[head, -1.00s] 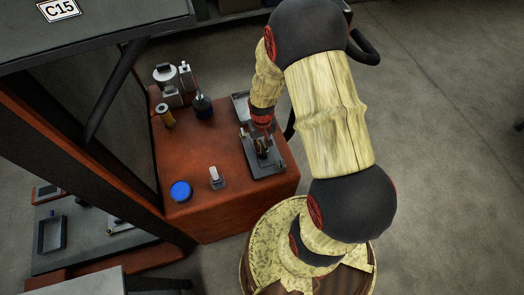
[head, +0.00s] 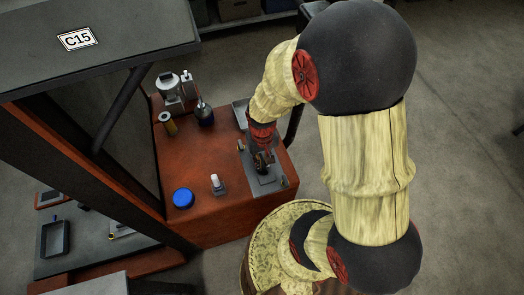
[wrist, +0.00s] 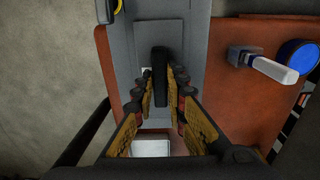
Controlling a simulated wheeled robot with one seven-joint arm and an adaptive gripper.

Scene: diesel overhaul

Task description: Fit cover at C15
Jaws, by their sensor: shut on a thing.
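My gripper (head: 262,162) points down over the grey plate (head: 268,182) at the right edge of a red-brown cabinet top. In the wrist view my fingers (wrist: 162,88) are closed about a dark upright bar (wrist: 160,68), which stands in front of a grey stepped plate (wrist: 150,32). I cannot tell whether bar and plate are one piece, the cover, or whether the plate is clear of the surface. The C15 label (head: 78,39) is on the dark grey top of a tall framed unit at the left.
A dark post (head: 123,100) rises at the left.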

